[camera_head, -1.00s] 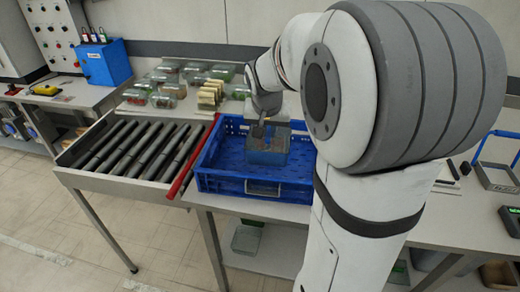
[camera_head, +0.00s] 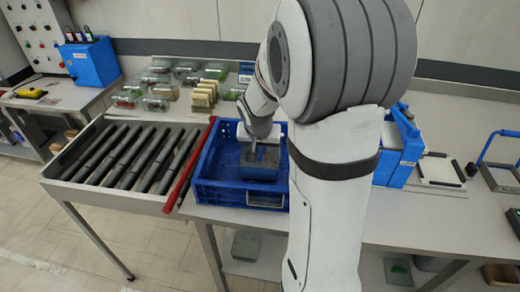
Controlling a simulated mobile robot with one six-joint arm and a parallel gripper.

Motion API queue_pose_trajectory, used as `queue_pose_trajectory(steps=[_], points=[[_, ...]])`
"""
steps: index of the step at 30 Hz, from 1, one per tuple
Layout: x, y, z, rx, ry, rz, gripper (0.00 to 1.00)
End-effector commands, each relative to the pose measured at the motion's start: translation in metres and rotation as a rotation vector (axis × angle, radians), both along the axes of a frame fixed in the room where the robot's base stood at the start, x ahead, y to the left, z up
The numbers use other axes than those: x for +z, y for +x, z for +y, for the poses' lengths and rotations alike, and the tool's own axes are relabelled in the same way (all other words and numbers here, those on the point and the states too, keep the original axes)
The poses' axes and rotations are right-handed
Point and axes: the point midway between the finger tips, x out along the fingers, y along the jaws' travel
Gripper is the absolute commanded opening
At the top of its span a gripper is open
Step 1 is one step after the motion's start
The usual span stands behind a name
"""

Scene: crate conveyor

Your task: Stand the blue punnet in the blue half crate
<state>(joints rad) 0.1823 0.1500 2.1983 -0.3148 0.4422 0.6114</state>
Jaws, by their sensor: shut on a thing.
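The blue half crate (camera_head: 208,194) stands on the table just right of the roller conveyor. Its right side is hidden behind my arm. The blue punnet (camera_head: 259,173) is a small, clear-topped blue tub, upright, within the crate's outline towards its front right. I cannot tell whether its base touches the crate floor. My gripper (camera_head: 261,153) is over the punnet, pointing down, and is shut on it. The fingertips are small and partly hidden at the punnet.
The roller conveyor (camera_head: 128,155) lies left, with a red bar (camera_head: 190,165) between it and the crate. Several filled punnets (camera_head: 155,103) stand at the back. A blue box (camera_head: 92,62) is at the back left. The crate's left part looks clear.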

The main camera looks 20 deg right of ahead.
Motion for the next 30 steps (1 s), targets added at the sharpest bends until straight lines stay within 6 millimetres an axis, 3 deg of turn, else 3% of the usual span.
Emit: queue_pose_trajectory(steps=[3, 13, 14, 21, 30], points=[[-0.0091, 0.0002, 0.0006, 0.001, 0.000, 0.000, 0.00], [-0.0125, 0.0006, 0.0013, 0.003, 0.000, -0.001, 0.00], [-0.0125, 0.0004, 0.0014, 0.003, 0.000, -0.001, 0.14], [-0.0112, 0.0005, 0.0017, 0.004, 0.000, -0.001, 0.33], [-0.0091, 0.0005, 0.0020, 0.004, 0.001, -0.002, 0.35]])
